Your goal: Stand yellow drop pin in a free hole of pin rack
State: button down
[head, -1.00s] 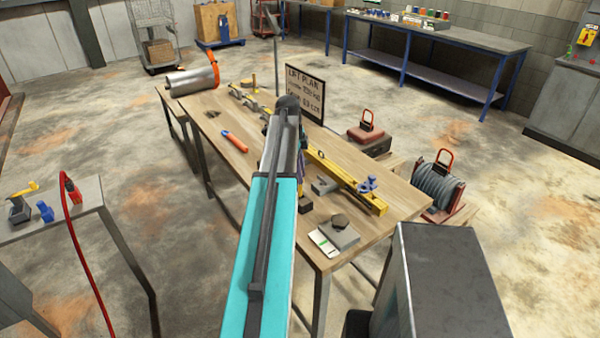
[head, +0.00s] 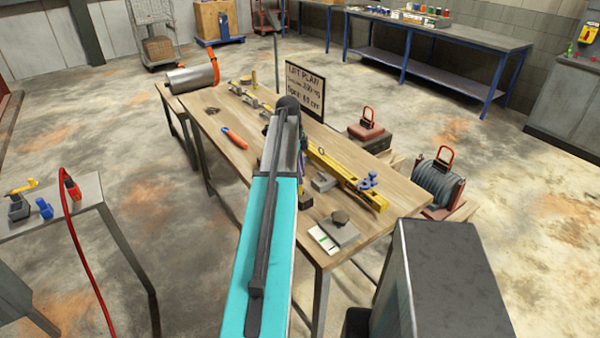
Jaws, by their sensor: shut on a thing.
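My turquoise and grey arm reaches forward over the wooden workbench (head: 215,120) and covers its middle. My gripper is hidden behind the arm, so its fingers and anything in them cannot be seen. I cannot make out the yellow drop pin. No pin rack with holes can be told for sure; small fittings on the bench are partly covered by the arm.
A yellow beam (head: 335,171) with a blue shackle (head: 368,181) lies right of my arm. An orange-handled tool (head: 235,138) lies left. A lift plan sign (head: 305,92) stands behind the bench. A side table (head: 80,205) with a red hose is at left.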

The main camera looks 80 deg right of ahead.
jog(key=shift+f+b, duration=0.65)
jog(key=shift+f, duration=0.85)
dwell(0.3)
jog(key=c, duration=1.3)
grip_release()
jog(key=shift+c, duration=0.2)
jog(key=shift+r, duration=0.15)
notch_tip(320, 180, up, 14)
jog(key=w+b, duration=0.2)
jog(key=b, duration=0.1)
jog(key=shift+f+b, duration=0.25)
jog(key=shift+b, duration=0.15)
